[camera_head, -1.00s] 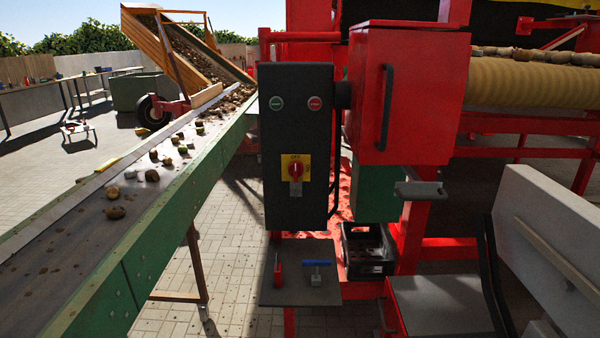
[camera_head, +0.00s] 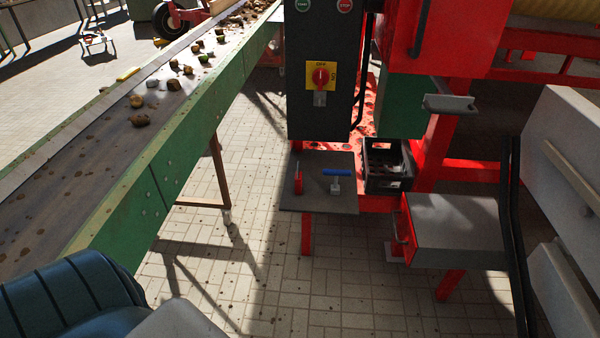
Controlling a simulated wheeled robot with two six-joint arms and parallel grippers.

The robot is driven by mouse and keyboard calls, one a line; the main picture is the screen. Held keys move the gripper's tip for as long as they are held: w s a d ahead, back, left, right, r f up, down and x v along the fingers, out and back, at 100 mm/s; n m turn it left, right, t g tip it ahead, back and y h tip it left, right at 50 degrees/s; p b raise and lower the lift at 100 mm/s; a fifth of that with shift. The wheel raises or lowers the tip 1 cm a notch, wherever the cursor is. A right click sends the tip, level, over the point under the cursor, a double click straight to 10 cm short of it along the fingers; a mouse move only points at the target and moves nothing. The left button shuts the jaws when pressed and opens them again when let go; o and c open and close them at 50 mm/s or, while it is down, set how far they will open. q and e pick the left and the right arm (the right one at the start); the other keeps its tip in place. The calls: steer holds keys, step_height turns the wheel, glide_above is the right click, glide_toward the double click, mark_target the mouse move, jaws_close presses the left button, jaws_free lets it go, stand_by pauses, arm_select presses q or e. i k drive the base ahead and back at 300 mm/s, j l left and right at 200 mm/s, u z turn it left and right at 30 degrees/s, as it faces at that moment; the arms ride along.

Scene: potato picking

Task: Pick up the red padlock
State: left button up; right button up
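A small upright red object (camera_head: 298,182), which looks like the red padlock, stands on the left part of a small dark grey shelf (camera_head: 318,202). It is small in the view, so its details are hard to make out. A small grey object with a blue bar on top (camera_head: 336,181) stands to its right on the same shelf, apart from it. Neither of my grippers is in view.
A dark control box (camera_head: 306,120) with a red rotary switch (camera_head: 320,77) hangs above the shelf's back. A black crate (camera_head: 372,182) is right of the shelf. A green-sided conveyor (camera_head: 185,150) runs along the left. Paved floor (camera_head: 350,295) lies in front.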

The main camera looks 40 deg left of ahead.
mark_target(299, 174)
steer(key=i+j+u, duration=0.7)
steer(key=i, duration=0.05)
